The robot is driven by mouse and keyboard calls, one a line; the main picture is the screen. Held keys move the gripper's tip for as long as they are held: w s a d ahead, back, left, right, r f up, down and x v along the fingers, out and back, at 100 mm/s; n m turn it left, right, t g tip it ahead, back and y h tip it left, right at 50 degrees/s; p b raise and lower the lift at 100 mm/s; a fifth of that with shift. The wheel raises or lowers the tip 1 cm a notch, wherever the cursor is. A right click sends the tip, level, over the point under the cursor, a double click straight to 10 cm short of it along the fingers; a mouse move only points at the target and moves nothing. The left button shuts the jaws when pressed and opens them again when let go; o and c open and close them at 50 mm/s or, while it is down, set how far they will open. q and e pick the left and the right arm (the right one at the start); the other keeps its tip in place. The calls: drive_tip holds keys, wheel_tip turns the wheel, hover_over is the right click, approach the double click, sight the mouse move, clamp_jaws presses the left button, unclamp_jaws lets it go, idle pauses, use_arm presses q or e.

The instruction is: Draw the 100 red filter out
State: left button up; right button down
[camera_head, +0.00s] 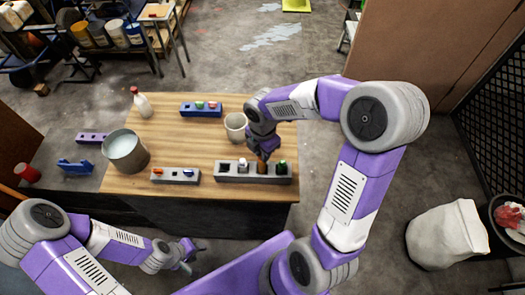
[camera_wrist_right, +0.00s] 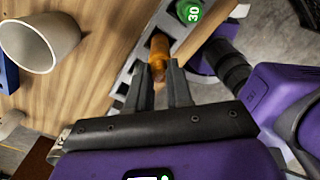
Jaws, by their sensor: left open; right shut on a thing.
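A long grey rack (camera_head: 230,178) lies at the table's front right. It holds a white-topped piece (camera_head: 243,164), an orange-brown filter (camera_head: 262,167) and a green piece (camera_head: 282,168). My right gripper (camera_head: 263,154) points down over the middle and is shut on the orange-brown filter. In the right wrist view the filter (camera_wrist_right: 159,48) shows at the fingertips (camera_wrist_right: 160,70), and the green piece (camera_wrist_right: 190,11) reads 30. I cannot read a 100 on any filter. Whether the held filter's lower end is in its slot is unclear. My left gripper (camera_head: 187,264) is open and empty, low before the table.
A small grey rack (camera_head: 176,179) with orange and blue pieces is left of the long one. A blue rack (camera_head: 200,113), a cream cup (camera_head: 235,124), a bottle (camera_head: 141,105) and a metal bucket (camera_head: 124,152) also stand on the table. The middle tabletop (camera_head: 185,140) is clear.

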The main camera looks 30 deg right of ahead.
drive_tip(key=shift+r+p, duration=1.85)
drive_tip(key=shift+r, duration=0.25)
